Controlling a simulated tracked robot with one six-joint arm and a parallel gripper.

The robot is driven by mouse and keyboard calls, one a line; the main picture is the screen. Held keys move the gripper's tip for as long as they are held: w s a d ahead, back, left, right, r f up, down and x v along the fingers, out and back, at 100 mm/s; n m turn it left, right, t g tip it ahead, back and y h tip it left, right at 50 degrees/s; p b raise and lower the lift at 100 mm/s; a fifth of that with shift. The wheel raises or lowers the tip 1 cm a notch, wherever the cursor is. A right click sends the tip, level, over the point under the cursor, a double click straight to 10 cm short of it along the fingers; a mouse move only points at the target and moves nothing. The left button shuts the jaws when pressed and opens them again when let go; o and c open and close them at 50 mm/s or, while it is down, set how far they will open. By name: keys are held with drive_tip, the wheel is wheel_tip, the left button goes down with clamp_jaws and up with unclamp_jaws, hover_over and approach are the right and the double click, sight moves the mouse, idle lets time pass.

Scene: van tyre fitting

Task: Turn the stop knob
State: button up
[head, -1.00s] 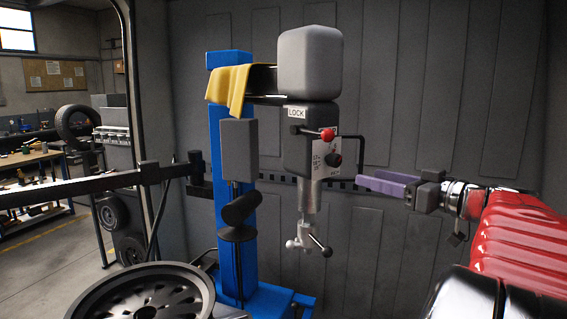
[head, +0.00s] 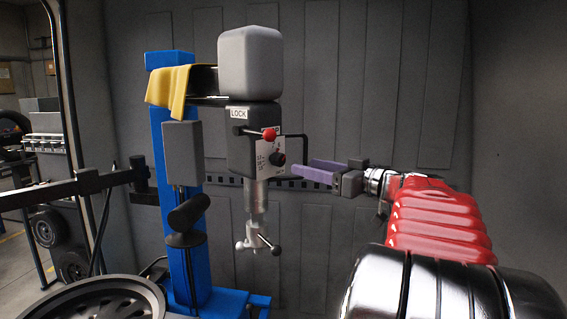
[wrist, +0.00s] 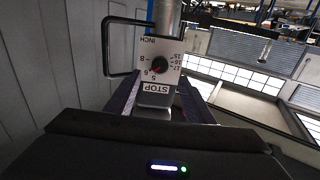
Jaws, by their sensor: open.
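The stop knob (head: 278,158) is a small round dark knob on a white dial plate (head: 264,152) on the side of the grey machine head. In the wrist view the knob (wrist: 159,65) shows upside down with a red mark, among size numbers, with a STOP label (wrist: 156,87) and the word INCH. My gripper (head: 300,171) has purple fingers, parted and empty, just right of the knob. In the wrist view the fingers of my gripper (wrist: 158,98) lie either side of the plate's STOP end. I cannot tell whether they touch anything.
A black bent handle (head: 303,146) rises close beside the knob. A red ball lever (head: 268,134) sits above it, under a LOCK label (head: 239,113). A yellow cloth (head: 172,88) hangs on the blue column (head: 176,230). A wheel (head: 95,305) lies lower left.

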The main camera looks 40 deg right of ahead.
sight(282, 161)
drive_tip(key=w, duration=0.6)
drive_tip(key=w+a, duration=0.1)
drive_tip(key=w, duration=0.2)
drive_tip(key=shift+w, duration=0.1)
drive_tip(key=shift+c, duration=0.5)
drive_tip(key=c, duration=0.9)
drive_tip(key=shift+a, duration=0.15)
drive_tip(key=shift+c, duration=0.2)
